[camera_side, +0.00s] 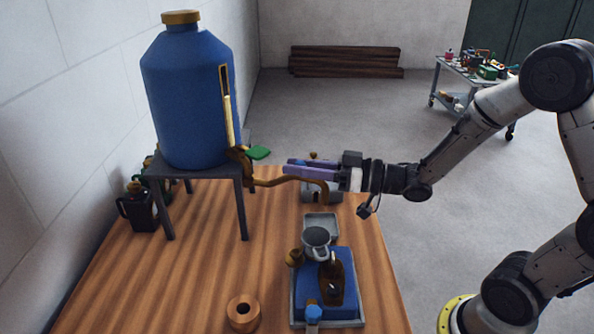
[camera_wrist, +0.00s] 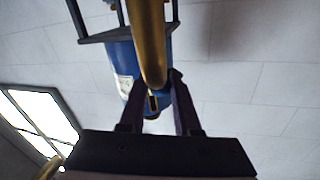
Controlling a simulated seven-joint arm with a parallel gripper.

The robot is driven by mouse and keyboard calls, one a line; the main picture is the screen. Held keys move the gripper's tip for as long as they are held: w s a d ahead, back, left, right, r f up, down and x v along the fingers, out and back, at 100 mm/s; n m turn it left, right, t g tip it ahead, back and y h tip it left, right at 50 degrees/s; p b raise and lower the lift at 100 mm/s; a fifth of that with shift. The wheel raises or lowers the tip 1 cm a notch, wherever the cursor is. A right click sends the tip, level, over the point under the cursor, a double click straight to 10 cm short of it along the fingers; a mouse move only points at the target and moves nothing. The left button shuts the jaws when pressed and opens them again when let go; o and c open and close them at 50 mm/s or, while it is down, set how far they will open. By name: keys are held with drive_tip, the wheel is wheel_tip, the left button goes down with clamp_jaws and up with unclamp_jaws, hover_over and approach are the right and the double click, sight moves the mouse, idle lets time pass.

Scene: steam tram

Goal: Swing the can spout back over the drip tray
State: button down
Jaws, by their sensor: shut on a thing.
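The blue can (camera_side: 188,95) stands on a dark stand at the left, with a brass tap and green lever (camera_side: 259,153) low on its side. Its curved brass spout (camera_side: 270,183) reaches right from the tap and bends down at its tip. In the wrist view the spout (camera_wrist: 149,40) passes between the fingers. My gripper (camera_side: 290,169) is shut on the spout; it also shows in the wrist view (camera_wrist: 157,82). A small grey tray (camera_side: 330,220), apparently the drip tray, lies on the bench below the spout tip. Whether the tip is directly above it is unclear.
A grey mug (camera_side: 315,238) and a brown bottle (camera_side: 331,280) stand on or by a blue-topped tray (camera_side: 299,300) at the front. A wooden ring (camera_side: 243,313) lies front left. A dark jug (camera_side: 138,208) stands by the wall.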

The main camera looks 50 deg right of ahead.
drive_tip(key=shift+w+d+n+g+y, duration=0.6)
drive_tip(key=shift+n+g+y, duration=0.3)
drive_tip(key=shift+g+y, duration=0.1)
drive_tip(key=shift+w+d+n+g+y, duration=0.55)
drive_tip(key=shift+d+n+g+y, duration=0.1)
drive_tip(key=shift+n+g+y, duration=0.3)
drive_tip(key=shift+w+d+n+g+y, duration=0.6)
drive_tip(key=shift+n+g+y, duration=0.25)
drive_tip(key=shift+g+y, duration=0.15)
drive_tip(key=shift+r, duration=0.1)
drive_tip(key=c, duration=0.6)
unclamp_jaws()
drive_tip(key=shift+w, duration=0.1)
drive_tip(key=shift+d, duration=0.1)
drive_tip(key=v, duration=1.3)
drive_tip(key=shift+s+d, duration=0.25)
drive_tip(key=shift+d, duration=0.05)
